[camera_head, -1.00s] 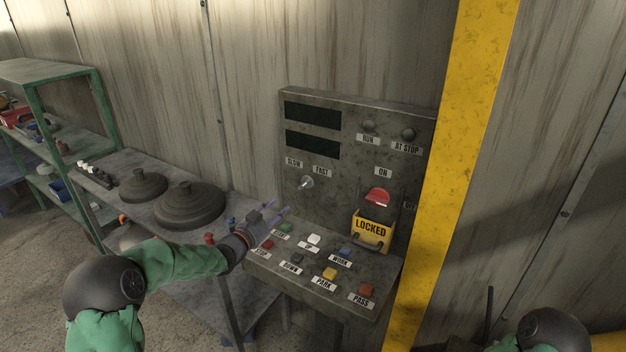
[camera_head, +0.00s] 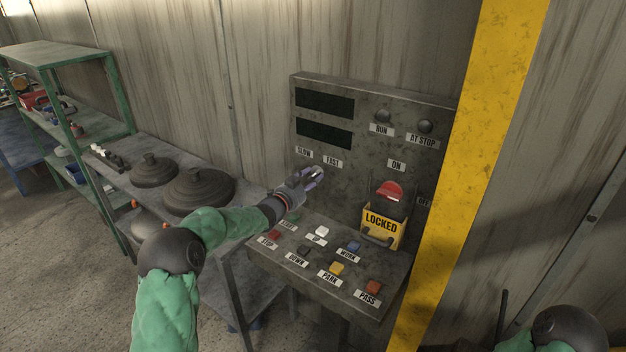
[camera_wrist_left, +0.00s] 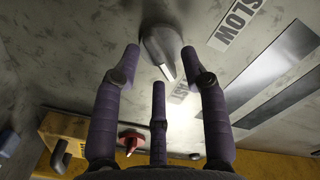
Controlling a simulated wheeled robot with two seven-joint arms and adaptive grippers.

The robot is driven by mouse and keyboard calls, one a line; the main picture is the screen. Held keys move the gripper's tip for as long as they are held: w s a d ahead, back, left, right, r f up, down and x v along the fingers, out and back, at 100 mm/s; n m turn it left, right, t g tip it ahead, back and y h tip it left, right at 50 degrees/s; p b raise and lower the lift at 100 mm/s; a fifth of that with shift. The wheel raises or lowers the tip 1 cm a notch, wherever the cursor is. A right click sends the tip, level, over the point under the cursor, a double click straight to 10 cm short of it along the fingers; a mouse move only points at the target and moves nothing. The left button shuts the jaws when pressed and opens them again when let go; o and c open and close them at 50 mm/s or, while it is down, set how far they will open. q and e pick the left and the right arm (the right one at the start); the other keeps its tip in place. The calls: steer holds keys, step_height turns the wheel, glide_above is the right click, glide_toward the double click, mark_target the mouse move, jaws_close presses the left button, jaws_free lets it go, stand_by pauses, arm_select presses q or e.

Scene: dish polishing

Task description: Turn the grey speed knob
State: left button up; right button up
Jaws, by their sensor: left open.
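The grey speed knob (camera_wrist_left: 161,50) shows in the left wrist view on the panel, with its pale pointer edge toward the lower right. My left gripper (camera_wrist_left: 161,62) is open, its fingertips on either side of the knob in that view. A third finger is below; I cannot tell whether any finger touches the knob. In the head view my left gripper (camera_head: 313,176) is at the panel under the SLOW label (camera_head: 304,153) and FAST label (camera_head: 333,162), mostly hiding the knob. My right gripper is out of view.
Below are several coloured buttons on a sloped console (camera_head: 290,258). A yellow LOCKED box (camera_head: 381,224) and red switch (camera_head: 389,190) stand right of the knob. A grey bench with dark round dishes (camera_head: 200,190) is left. A yellow post (camera_head: 490,120) stands right.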

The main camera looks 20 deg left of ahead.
arm_select(q)
steer(key=shift+w+d, duration=0.25)
steer(key=shift+w, duration=0.4)
jaws_close()
